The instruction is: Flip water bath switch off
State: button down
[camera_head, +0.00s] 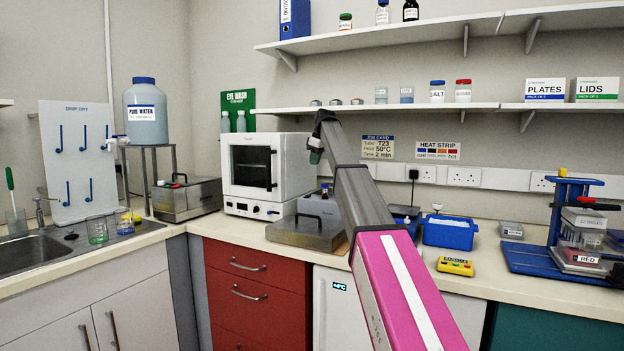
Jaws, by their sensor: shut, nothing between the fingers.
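Two steel boxes look like possible water baths, and I cannot tell which one is meant. One steel box (188,201) stands in the back corner left of the white oven, with a dark handle on its lid. The other low steel box (296,236) with a black handle sits in front of the oven's right side, partly beside my arm. My gripper (315,156) is raised in front of the wall right of the oven, above the second box, shut and empty, touching nothing visible.
The white oven (237,168) stands between the two boxes. My arm hides part of the counter behind it. A blue tub (449,233), a yellow device (455,266) and a blue stand (562,215) are to the right. A shelf (380,107) runs above.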

aim_at(307, 196)
jog(key=x, duration=1.2)
jog(key=shift+s+d+f, duration=0.2)
jog(key=shift+s+d, duration=0.05)
jog(key=shift+d, duration=0.15)
jog(key=shift+w+f, duration=0.1)
jog(key=shift+f, duration=0.5)
